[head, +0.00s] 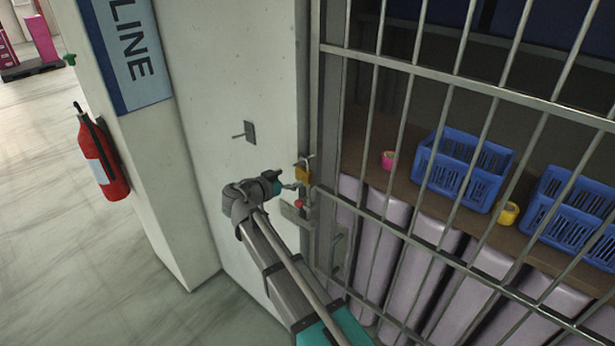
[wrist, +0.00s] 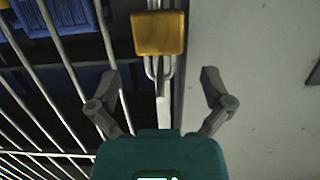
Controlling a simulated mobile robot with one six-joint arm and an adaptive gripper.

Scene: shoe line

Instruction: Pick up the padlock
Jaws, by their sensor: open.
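The padlock (head: 303,174) has a brass-yellow body and a grey shackle. It hangs at the edge of the barred gate, beside the pale wall. In the wrist view the padlock (wrist: 159,33) is at the top middle, with its shackle below the body in the picture. My gripper (head: 292,186) is just left of and slightly below the padlock in the head view. In the wrist view my gripper (wrist: 160,82) is open, one finger on each side of the shackle's line.
The barred gate (head: 450,82) stands right of the padlock. Behind it are blue crates (head: 463,170) and tape rolls on a shelf. A small red part (head: 299,204) sits below the padlock. A fire extinguisher (head: 101,152) hangs at left; the floor there is clear.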

